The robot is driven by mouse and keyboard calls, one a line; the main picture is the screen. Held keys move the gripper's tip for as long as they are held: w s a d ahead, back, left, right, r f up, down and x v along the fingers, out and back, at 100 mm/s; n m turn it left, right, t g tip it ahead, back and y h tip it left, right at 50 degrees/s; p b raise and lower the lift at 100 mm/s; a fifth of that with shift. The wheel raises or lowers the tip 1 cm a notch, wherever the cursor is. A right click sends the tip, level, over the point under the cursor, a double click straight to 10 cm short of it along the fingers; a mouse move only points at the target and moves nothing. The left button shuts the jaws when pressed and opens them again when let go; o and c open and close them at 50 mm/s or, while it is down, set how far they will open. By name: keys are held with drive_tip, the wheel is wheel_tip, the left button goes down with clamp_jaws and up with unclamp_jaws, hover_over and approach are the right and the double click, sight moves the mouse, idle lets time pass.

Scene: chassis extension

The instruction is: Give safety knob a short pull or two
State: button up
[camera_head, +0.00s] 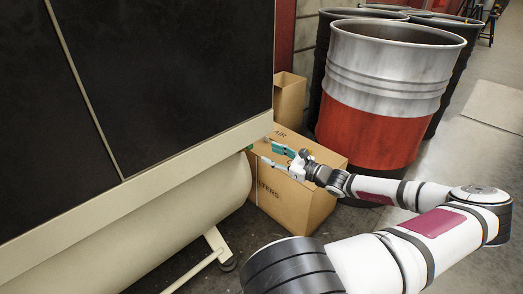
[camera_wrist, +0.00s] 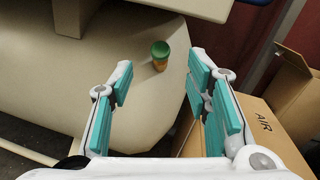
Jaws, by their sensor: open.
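The safety knob (camera_wrist: 160,49) appears in the wrist view as a small green cap on an orange-brown stem, against the end of a cream cylindrical tank (camera_wrist: 120,110). In the head view only a small bit of green (camera_head: 250,147) shows at the tank's right end, under the cabinet edge. My gripper (camera_head: 268,152) is open and empty, just to the right of that spot. In the wrist view the teal-padded fingers of my gripper (camera_wrist: 160,72) stand apart to the left and right, with the knob between and beyond their tips. I see no contact with it.
A cardboard box (camera_head: 285,205) marked AIR and FILTERS stands under and behind my gripper. A red and silver drum (camera_head: 375,125) is behind my arm. The cream cabinet edge (camera_head: 150,180) overhangs the tank. Bare floor lies at the right.

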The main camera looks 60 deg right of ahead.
drive_tip(key=shift+s+a, duration=0.1)
drive_tip(key=shift+s, duration=1.25)
